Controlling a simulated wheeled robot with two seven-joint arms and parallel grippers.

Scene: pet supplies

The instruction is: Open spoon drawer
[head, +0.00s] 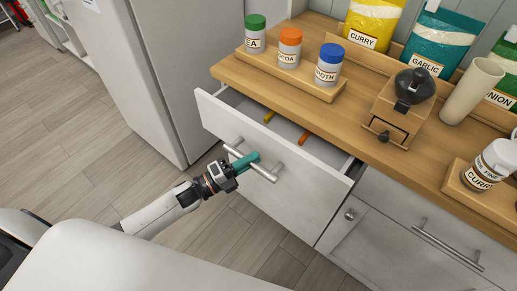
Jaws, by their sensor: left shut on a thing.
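The spoon drawer (300,188) is a white-fronted drawer under the wooden counter, and it stands partly pulled out. Inside it I see a yellow handle (269,117) and an orange handle (304,138); the rest of its contents is hidden or unclear. A metal bar handle (266,172) runs across its front. My left gripper (248,164), with teal fingers, is shut on this bar handle near its middle. My right gripper is not in view.
On the wooden counter (350,118) stand three jars with coloured lids on a tray (300,78), a grinder (400,105), a beige cylinder (472,90) and spice bags. A closed cabinet (390,250) is below right. A tall grey cabinet (150,90) stands left. Floor (60,130) shows at left.

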